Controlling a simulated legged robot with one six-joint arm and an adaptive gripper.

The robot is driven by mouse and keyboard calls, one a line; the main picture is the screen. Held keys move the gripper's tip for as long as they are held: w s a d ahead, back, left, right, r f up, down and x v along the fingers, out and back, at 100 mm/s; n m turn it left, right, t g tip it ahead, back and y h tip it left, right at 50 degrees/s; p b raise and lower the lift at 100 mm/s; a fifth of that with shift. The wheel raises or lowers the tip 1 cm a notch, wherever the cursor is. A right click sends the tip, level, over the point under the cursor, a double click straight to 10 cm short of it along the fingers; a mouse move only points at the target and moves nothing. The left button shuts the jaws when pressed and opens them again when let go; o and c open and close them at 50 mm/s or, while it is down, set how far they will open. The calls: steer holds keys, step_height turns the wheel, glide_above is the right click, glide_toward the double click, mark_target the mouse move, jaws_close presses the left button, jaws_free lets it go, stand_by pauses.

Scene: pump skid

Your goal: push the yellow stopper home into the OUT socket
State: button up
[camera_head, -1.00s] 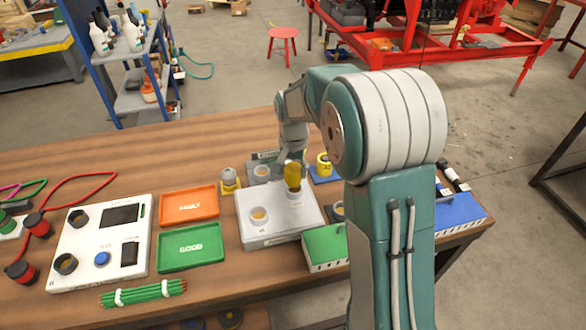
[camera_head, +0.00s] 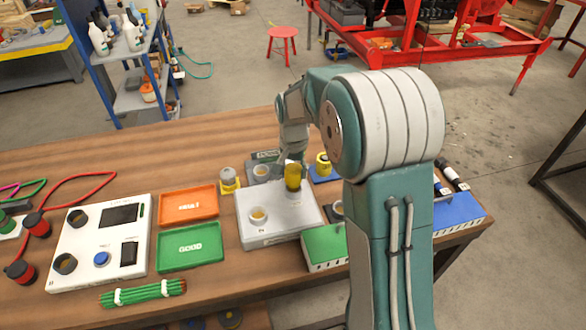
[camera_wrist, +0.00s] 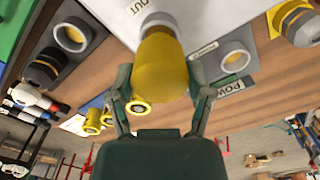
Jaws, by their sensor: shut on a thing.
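The yellow stopper (camera_head: 292,176) stands at the OUT socket (camera_head: 295,194) of the white box (camera_head: 262,238). In the wrist view the stopper (camera_wrist: 161,66) fills the middle, its far end at the pale ring of the socket (camera_wrist: 159,21), next to the label OUT. How deep it sits cannot be told. My gripper (camera_wrist: 160,95) has a finger on each side of the stopper and is shut on it. In the head view my gripper (camera_head: 291,164) comes from above and behind; my arm hides part of it. The box's other socket (camera_head: 258,215) is at the front left.
An orange tray (camera_head: 188,222) and a green GOOD tray (camera_head: 190,262) lie left of the box. A green block (camera_head: 325,262) stands close at its front right. A grey-topped yellow piece (camera_head: 229,178) and a yellow part on a blue base (camera_head: 323,168) stand nearby.

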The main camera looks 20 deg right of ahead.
steer(key=shift+f, duration=1.45)
stand_by(0.4)
steer(key=o, duration=1.2)
steer(key=shift+o, duration=0.2)
step_height(320, 180, up, 11)
steer(key=shift+f, duration=0.1)
steer(key=shift+r, duration=0.55)
